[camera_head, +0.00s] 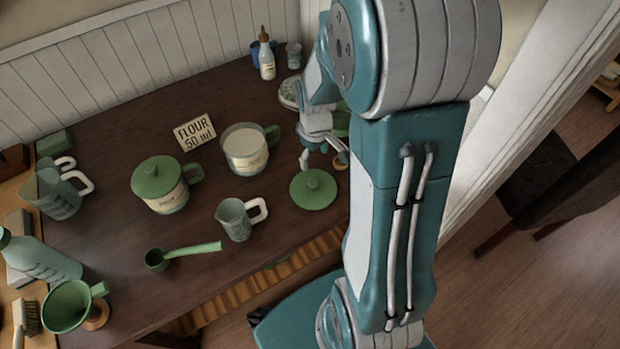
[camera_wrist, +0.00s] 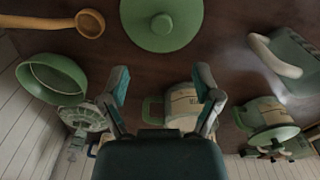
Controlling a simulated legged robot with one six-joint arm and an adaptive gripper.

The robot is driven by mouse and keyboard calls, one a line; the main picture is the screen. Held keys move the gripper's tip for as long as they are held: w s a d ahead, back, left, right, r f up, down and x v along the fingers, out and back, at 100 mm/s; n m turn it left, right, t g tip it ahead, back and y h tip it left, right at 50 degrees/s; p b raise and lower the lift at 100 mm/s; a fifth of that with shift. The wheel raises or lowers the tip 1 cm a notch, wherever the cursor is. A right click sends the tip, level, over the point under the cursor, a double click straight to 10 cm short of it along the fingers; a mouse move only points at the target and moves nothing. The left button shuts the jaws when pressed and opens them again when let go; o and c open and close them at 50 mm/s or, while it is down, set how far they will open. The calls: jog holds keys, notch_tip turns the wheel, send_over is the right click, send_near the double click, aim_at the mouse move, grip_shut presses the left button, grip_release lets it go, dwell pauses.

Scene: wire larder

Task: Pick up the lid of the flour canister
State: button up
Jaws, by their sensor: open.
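A round green lid with a small centre knob (camera_head: 313,190) lies flat on the dark table, knob up. The wrist view shows it whole except its top edge (camera_wrist: 161,28), ahead of my fingertips. My gripper (camera_head: 323,160) is open and empty, above and behind the lid, not touching it. In the wrist view my two fingers (camera_wrist: 162,76) are spread wide. An open canister with pale contents and a green handle (camera_head: 247,150) stands left of the gripper. A second canister (camera_head: 162,187) wears its green lid. The canister labels are too small to read.
A clear jug (camera_head: 238,220) stands left of the loose lid. A green scoop (camera_head: 180,254) lies in front. A wooden spoon (camera_wrist: 82,22) and green bowl (camera_wrist: 52,78) are near the gripper.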

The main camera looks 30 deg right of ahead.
aim_at(313, 181)
jog(key=shift+d+f, duration=0.2)
jog(key=shift+f, duration=0.6)
jog(key=f, duration=0.4)
jog(key=shift+a+f, duration=0.25)
jog(key=shift+a, duration=0.05)
jog(key=shift+w+f, duration=0.15)
jog(key=shift+f, duration=2.5)
jog(key=shift+a, duration=0.1)
grip_shut()
